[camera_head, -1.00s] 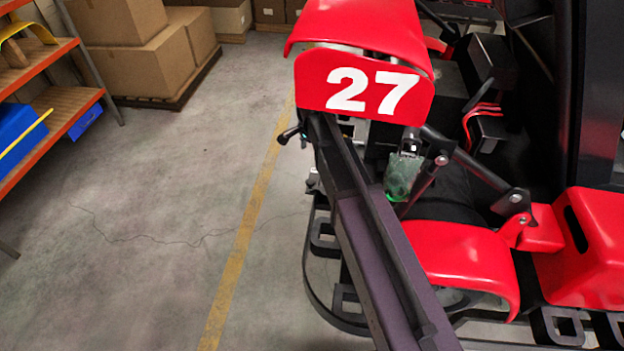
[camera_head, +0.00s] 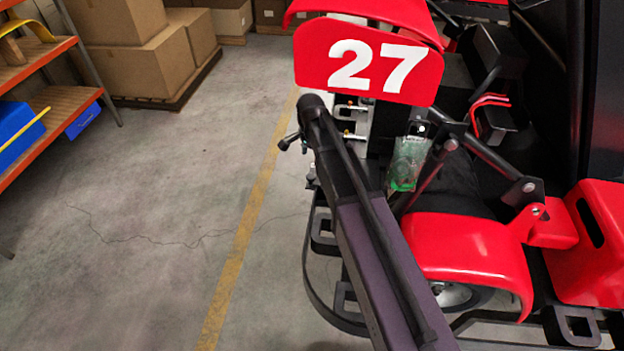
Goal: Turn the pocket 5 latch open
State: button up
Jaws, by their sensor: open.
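I see no part that I can tell for sure as the pocket 5 latch. A small black lever (camera_head: 288,141) with rounded ends sits just left of the dark arm-like beam (camera_head: 375,240); I cannot tell what it belongs to. A white bracket (camera_head: 354,122) with brass-coloured fittings shows under the red number plate 27 (camera_head: 375,64). A green see-through piece (camera_head: 407,163) hangs right of it.
The red and black kart (camera_head: 470,255) fills the right side, with a black tubular bumper (camera_head: 310,265) low at its left. An orange shelf (camera_head: 55,105) with blue bins stands at the left, cardboard boxes (camera_head: 130,60) behind. The grey floor with a yellow line (camera_head: 245,235) is clear.

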aim_at(311, 176)
jog(key=shift+f+b, duration=3.85)
jog(key=shift+f, duration=0.3)
grip_shut()
